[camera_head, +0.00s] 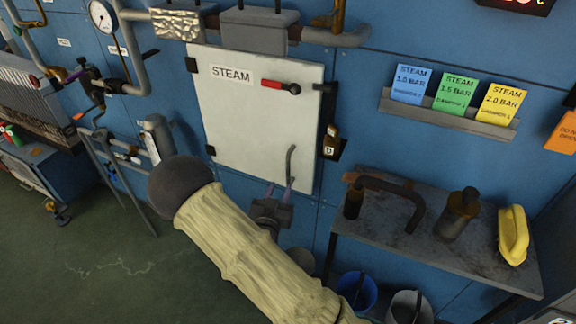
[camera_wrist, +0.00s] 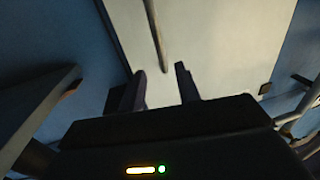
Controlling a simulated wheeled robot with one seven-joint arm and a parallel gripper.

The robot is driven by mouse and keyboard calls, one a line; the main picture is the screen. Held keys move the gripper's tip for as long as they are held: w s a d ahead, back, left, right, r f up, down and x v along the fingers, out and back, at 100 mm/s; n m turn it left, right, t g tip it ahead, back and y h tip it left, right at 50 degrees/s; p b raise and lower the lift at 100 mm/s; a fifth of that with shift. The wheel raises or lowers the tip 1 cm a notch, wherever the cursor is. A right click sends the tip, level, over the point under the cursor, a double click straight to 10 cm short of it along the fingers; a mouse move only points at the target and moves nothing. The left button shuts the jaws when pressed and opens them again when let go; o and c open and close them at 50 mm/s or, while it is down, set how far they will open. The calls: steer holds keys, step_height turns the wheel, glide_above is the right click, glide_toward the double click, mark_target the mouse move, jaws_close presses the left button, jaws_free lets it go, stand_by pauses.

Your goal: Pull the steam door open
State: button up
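The steam door (camera_head: 245,125) is a white panel with a "STEAM" label, set in the blue wall. It looks shut. A red-and-black lever (camera_head: 280,86) sits near its upper right. A grey vertical bar handle (camera_head: 290,165) is at its lower right; it also shows in the wrist view (camera_wrist: 154,30). My gripper (camera_head: 279,188) is in front of the handle's lower end, fingers towards the door. In the wrist view my gripper (camera_wrist: 160,77) is open, with the handle's lower end in line with the finger gap. I cannot tell whether the fingers touch it.
A grey shelf (camera_head: 460,250) right of the door carries a dark bent pipe, a dark canister and a yellow iron-like object (camera_head: 513,235). Buckets (camera_head: 357,290) stand below. Pipes and a gauge (camera_head: 103,16) are at upper left. Green floor lies open at lower left.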

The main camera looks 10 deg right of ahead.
mark_target(287, 168)
steer(key=x, duration=1.1)
steer(key=shift+p, duration=0.35)
steer(key=shift+c, duration=0.4)
jaws_close()
